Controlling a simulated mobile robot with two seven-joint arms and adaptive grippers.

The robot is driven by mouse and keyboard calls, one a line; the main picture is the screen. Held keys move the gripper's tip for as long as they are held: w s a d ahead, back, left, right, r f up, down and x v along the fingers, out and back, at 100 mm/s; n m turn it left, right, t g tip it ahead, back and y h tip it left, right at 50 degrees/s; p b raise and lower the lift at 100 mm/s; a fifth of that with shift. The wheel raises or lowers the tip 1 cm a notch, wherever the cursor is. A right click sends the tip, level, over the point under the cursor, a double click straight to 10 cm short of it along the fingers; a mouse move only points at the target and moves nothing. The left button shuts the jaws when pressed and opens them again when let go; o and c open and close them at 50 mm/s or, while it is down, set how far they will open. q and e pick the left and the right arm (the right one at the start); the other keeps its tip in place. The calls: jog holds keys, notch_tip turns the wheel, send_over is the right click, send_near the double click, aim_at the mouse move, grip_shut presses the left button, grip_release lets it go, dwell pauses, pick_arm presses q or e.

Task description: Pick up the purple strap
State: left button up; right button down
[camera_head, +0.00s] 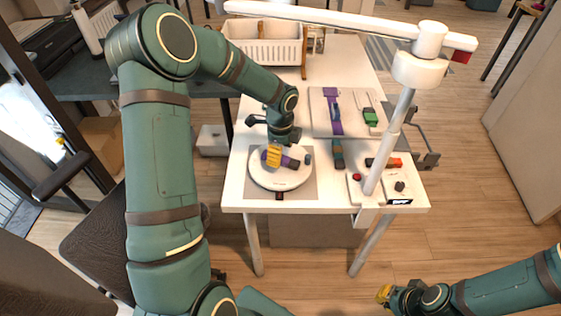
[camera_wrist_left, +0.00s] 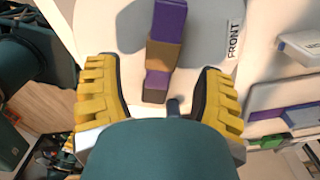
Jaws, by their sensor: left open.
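A purple piece (camera_head: 290,162) lies on the white round disc (camera_head: 263,180) near the table's front left. In the left wrist view the purple piece (camera_wrist_left: 170,20) has a brown band across it and a dark end. My left gripper (camera_head: 274,156) is pointed down over it. In the wrist view the yellow fingers stand apart on either side of the piece, with visible space between. Another long purple strap (camera_head: 335,115) lies on the pale board (camera_head: 319,124) further back. My right gripper (camera_head: 384,294) is low at the right, away from the table; its opening is unclear.
A white lamp-like arm on a post (camera_head: 392,135) stands at the table's right. A green block (camera_head: 370,118), a teal piece (camera_head: 338,153) and a small panel with a red knob (camera_head: 357,177) lie nearby. A white basket (camera_head: 262,52) stands at the back.

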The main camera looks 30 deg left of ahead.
pick_arm(q)
notch_tip(320, 180, down, 3)
jog(key=shift+r, duration=0.2)
jog(key=shift+c, duration=0.2)
grip_shut()
